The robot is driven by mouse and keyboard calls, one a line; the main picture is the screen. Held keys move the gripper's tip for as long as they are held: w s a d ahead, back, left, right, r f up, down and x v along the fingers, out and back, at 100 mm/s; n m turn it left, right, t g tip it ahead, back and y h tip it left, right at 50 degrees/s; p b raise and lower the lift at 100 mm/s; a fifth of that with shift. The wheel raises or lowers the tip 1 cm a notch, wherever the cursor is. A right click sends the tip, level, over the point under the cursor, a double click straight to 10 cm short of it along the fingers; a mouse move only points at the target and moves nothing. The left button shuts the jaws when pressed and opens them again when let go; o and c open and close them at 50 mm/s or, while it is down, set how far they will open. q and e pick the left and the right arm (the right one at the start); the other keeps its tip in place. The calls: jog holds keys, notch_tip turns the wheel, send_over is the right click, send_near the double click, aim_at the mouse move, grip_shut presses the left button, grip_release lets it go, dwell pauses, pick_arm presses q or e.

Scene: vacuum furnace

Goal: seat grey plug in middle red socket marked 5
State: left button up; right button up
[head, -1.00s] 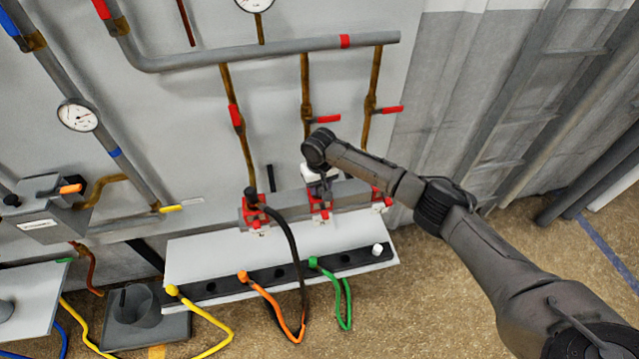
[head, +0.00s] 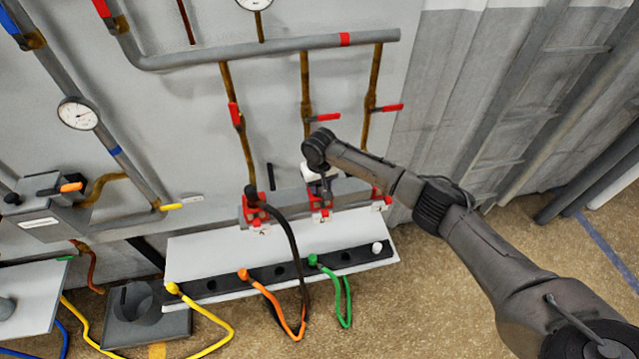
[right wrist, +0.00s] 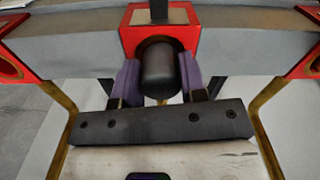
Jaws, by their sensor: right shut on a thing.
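The middle red socket (head: 325,214) is on the grey bar, between a left and a right red socket. In the right wrist view it is a red block (right wrist: 190,42) with a round opening. My right gripper (head: 318,186) is at it from above and in front. Its purple fingers (right wrist: 159,82) are shut on the dark grey plug (right wrist: 160,68). The plug's far end is at the socket's opening; how deep it sits is hidden. The number on the socket is not readable. My left gripper is not in view.
The left red socket (head: 245,212) holds a black plug with a black hose (head: 293,240). The right red socket (head: 382,203) is close to my forearm. Below is a white shelf with a black strip (head: 225,284) carrying yellow, orange and green hoses. Pipes with red valve handles (head: 326,117) stand above.

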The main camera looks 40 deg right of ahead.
jog(key=shift+f, duration=0.1)
jog(key=o, duration=1.1)
jog(key=shift+c, duration=0.2)
notch_tip(320, 180, up, 14)
jog(key=p, duration=0.1)
jog(key=shift+f, duration=0.1)
